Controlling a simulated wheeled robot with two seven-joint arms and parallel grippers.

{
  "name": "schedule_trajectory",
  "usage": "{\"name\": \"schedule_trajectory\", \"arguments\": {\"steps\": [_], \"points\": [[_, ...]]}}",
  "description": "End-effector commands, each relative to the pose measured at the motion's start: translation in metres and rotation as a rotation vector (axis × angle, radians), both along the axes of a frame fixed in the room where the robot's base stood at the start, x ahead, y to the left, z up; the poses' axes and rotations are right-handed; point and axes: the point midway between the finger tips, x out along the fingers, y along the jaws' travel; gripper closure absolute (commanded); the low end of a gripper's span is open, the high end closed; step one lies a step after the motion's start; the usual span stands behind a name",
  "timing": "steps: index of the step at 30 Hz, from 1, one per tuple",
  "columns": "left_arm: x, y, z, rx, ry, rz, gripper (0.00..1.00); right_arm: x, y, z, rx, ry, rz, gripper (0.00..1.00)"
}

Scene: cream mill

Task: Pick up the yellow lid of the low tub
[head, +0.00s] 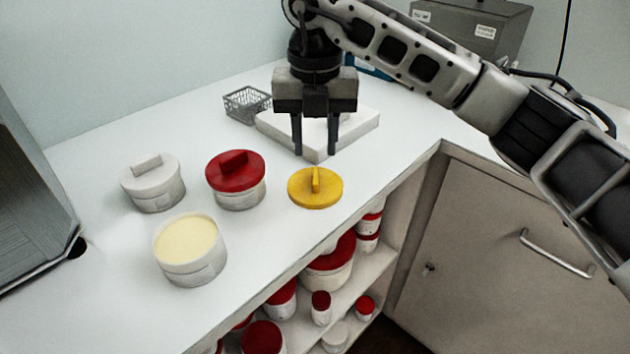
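The yellow lid (316,188) lies flat on the white counter near its front edge, with its upright bar handle on top. An uncovered white tub (190,262) with pale cream inside stands to its lower left. My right gripper (314,153) points down above and slightly behind the lid. Its two fingers are apart with nothing between them, and a gap shows between the fingertips and the lid handle. My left gripper is not in view.
A red-lidded tub (238,192) and a white-lidded tub (153,190) stand left of the lid. A white slab (360,125) and a grey wire basket (246,104) are behind. Shelves below hold several red-lidded jars (331,262). A grey machine (36,150) bounds the left.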

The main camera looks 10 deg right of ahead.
Motion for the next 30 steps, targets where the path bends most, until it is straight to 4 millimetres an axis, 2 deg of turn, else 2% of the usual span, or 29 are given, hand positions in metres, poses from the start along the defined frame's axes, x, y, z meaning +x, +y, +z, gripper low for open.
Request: {"name": "schedule_trajectory", "arguments": {"steps": [3,8,16,20,26,27,30], "points": [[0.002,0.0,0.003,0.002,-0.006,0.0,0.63,0.0,0.0,-0.012,-0.001,0.001,0.0,0.65],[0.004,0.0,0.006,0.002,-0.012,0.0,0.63,0.001,-0.001,-0.022,-0.001,0.001,0.0,0.65],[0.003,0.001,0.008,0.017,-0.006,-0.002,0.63,0.008,-0.003,-0.06,-0.001,0.001,-0.001,0.65],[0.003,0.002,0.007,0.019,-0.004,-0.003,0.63,0.008,-0.002,-0.067,0.002,-0.001,-0.001,0.65],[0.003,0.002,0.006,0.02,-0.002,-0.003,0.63,0.008,-0.003,-0.068,0.002,-0.002,-0.001,0.65],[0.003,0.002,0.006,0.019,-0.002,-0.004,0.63,0.008,-0.003,-0.068,0.002,-0.002,-0.001,0.77],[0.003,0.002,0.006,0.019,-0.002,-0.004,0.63,0.008,-0.003,-0.067,0.002,-0.002,-0.001,1.0]]}}
